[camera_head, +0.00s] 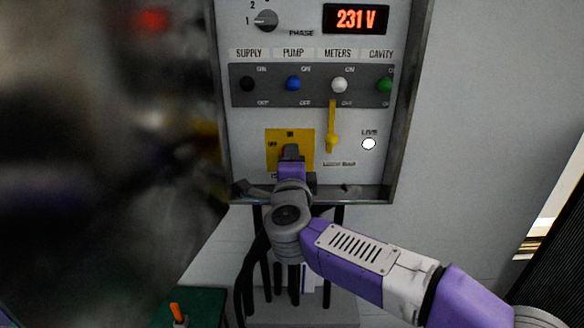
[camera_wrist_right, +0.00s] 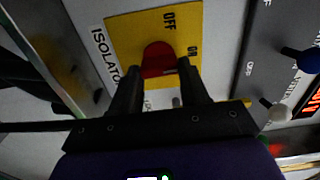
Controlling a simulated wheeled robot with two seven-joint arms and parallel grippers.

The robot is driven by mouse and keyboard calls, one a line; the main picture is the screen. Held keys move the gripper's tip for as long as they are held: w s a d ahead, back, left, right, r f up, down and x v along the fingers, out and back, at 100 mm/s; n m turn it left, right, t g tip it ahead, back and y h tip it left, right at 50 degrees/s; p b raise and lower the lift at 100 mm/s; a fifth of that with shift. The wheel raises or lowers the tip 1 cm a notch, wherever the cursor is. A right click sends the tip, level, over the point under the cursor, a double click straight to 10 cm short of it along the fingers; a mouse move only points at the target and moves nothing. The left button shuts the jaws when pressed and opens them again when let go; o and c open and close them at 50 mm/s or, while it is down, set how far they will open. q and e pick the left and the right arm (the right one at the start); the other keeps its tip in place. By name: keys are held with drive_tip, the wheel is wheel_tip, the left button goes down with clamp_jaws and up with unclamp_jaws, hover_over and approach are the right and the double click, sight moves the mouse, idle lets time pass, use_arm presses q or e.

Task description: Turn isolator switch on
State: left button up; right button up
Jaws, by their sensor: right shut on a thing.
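The isolator switch has a yellow plate (camera_head: 304,138) low on the grey panel, marked OFF at its left and ON at its top. Its red handle (camera_wrist_right: 158,58) shows in the right wrist view, in front of the yellow plate (camera_wrist_right: 122,35). My right gripper (camera_wrist_right: 158,84) is shut on the red handle, with one dark finger on each side. In the head view my right gripper (camera_head: 291,154) covers most of the handle, so its exact angle is unclear. My left gripper is not in view.
Above are black, blue (camera_head: 293,83), white (camera_head: 339,85) and green toggles and a 231 V display (camera_head: 356,19). A yellow lever (camera_head: 332,128) hangs close right of the switch. A white LIVE lamp (camera_head: 369,144) is farther right. Dark cables (camera_head: 250,275) hang below. The left side is blurred.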

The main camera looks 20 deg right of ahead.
idle(0.6)
drive_tip(key=o, duration=1.1)
drive_tip(key=shift+c, duration=0.2)
drive_tip(key=shift+s, duration=0.1)
drive_tip(key=v, duration=0.7)
drive_tip(key=shift+s, duration=0.2)
drive_tip(key=shift+a, duration=0.15)
